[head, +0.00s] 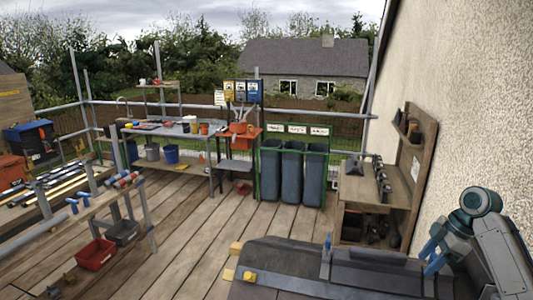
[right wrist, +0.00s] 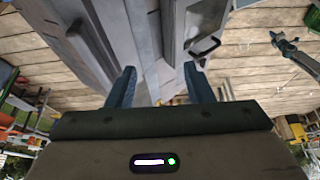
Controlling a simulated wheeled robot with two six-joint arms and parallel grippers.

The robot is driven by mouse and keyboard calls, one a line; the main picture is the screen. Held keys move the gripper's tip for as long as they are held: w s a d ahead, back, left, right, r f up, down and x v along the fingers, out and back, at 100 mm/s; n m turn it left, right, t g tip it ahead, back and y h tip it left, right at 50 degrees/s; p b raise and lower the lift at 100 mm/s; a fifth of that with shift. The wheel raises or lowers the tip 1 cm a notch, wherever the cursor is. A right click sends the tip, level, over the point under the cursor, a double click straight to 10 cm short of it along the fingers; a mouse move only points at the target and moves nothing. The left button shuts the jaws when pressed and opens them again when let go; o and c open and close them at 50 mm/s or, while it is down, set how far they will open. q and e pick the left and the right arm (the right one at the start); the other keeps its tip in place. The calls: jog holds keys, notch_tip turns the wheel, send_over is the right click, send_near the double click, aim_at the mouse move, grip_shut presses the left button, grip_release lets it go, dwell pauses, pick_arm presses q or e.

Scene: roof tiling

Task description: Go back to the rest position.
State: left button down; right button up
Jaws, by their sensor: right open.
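My right gripper (head: 432,258) is at the lower right of the head view, with blue fingers, beside the rough wall. In the right wrist view its two blue fingers (right wrist: 158,88) stand apart with nothing held between them. Grey surfaces, some of them perhaps my own body, show beyond the fingers in that view. My left gripper does not show in the head view.
A dark roof surface (head: 300,285) lies low in front, close to my right gripper. A wooden shelf unit (head: 408,195) stands along the wall (head: 470,90). Bins (head: 292,175), a long workbench (head: 185,131) and a left rack with a red crate (head: 95,254) stand around open deck (head: 200,225).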

jog(key=s+a+f+m+h, duration=0.1)
jog(key=s+a+f+m, duration=0.2)
jog(key=s+a+f, duration=0.55)
jog(key=s+a+f+m+h, duration=0.2)
jog(key=s+a+f, duration=0.3)
jog(key=f, duration=0.7)
jog(key=s+a+f+m+t+h, duration=0.1)
jog(key=s+a+m, duration=0.25)
jog(key=s, duration=0.65)
jog(key=s+a+m+t+h, duration=0.15)
jog(key=s+m, duration=0.35)
jog(key=s, duration=0.5)
notch_tip(320, 180, down, 36)
jog(key=d+g+b, duration=0.2)
jog(key=b, duration=0.6)
pick_arm(q)
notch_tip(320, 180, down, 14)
jog(key=b, duration=0.6)
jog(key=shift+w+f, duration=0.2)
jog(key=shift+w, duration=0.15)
pick_arm(e)
jog(key=s+f, duration=0.9)
jog(key=f, duration=0.4)
jog(key=s+d+f, duration=0.1)
jog(key=s+f, duration=0.9)
jog(key=f, duration=0.4)
jog(key=shift+d+f+g, duration=0.15)
jog(key=shift+f+g, duration=0.1)
jog(key=shift+g, duration=0.2)
jog(key=shift+y, duration=0.25)
